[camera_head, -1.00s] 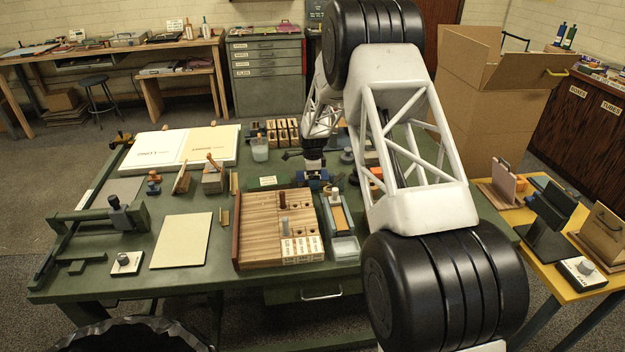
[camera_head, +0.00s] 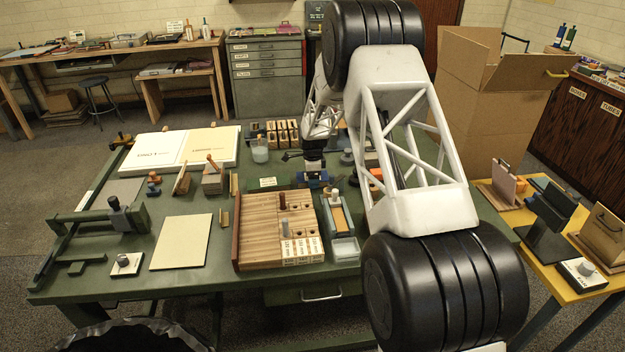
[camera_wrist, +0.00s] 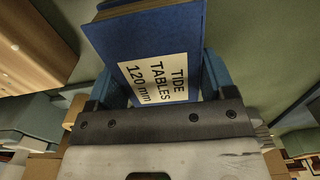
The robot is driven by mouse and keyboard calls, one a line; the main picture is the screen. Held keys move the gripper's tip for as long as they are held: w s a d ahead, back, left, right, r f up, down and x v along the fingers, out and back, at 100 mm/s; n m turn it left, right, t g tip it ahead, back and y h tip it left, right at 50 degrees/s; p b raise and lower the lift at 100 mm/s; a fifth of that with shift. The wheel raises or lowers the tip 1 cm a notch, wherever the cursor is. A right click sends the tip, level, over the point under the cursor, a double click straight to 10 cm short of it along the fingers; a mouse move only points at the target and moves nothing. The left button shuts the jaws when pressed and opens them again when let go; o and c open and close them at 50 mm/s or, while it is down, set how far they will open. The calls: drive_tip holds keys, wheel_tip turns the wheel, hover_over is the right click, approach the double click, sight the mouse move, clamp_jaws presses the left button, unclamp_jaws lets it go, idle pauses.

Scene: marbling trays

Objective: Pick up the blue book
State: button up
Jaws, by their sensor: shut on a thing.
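The blue book (camera_wrist: 158,38) fills the upper middle of the wrist view. It has a white label reading "TIDE TABLES 120 mm", and a strip of pale page edges shows at its top. My gripper (camera_wrist: 160,88) is shut on the book, with one finger at each side of it. In the head view my gripper (camera_head: 313,174) is at the back middle of the green table, behind the wooden block tray. The book is small and mostly hidden there, and I cannot tell whether it touches the table.
The wooden tray (camera_head: 236,240) with blocks stands in front of my gripper, beside a narrow blue-grey tray (camera_head: 346,232). A rack of wooden blocks (camera_head: 283,131) stands behind to the left. A cream board (camera_head: 182,241) lies at left. A large cardboard box (camera_head: 487,110) stands at right.

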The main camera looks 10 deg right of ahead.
drive_tip(key=shift+r, duration=0.15)
drive_tip(key=shift+r, duration=4.9)
